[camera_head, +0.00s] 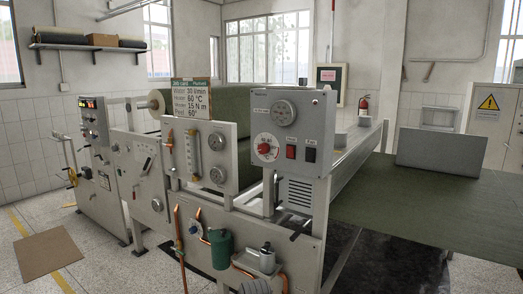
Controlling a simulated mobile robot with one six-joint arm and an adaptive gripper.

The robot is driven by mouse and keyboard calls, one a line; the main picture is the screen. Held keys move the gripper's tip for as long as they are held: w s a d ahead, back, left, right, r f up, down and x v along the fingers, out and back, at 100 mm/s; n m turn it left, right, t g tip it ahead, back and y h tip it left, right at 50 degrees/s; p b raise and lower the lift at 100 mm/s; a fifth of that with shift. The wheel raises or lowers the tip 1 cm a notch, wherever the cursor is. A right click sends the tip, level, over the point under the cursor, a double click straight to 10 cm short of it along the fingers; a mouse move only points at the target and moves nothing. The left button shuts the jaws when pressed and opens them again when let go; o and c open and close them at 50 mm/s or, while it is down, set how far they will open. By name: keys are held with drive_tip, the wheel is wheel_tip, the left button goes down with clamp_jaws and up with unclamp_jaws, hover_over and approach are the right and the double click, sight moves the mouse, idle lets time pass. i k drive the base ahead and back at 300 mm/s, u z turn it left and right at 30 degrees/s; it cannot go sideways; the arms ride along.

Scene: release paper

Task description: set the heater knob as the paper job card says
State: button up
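The paper job card (192,98) stands on top of the machine, left of centre. It has a green header and several printed lines. The lines seem to read water 30 l/min, something at 60 °C, 15 N m and a last line with 60; the small words are blurred. A grey control box (318,130) stands to its right. On the box is a red knob (264,149) on a round white dial, which seems to be the heater knob. The dial's numbers and the knob's pointing are too small to read. My gripper is not in view.
A panel with a flow tube and valves (205,150) stands to the left. Orange pipes (178,235) run below.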

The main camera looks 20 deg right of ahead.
sight(264, 148)
drive_tip(key=u, duration=0.1)
drive_tip(key=i, duration=0.95)
drive_tip(key=z, duration=0.05)
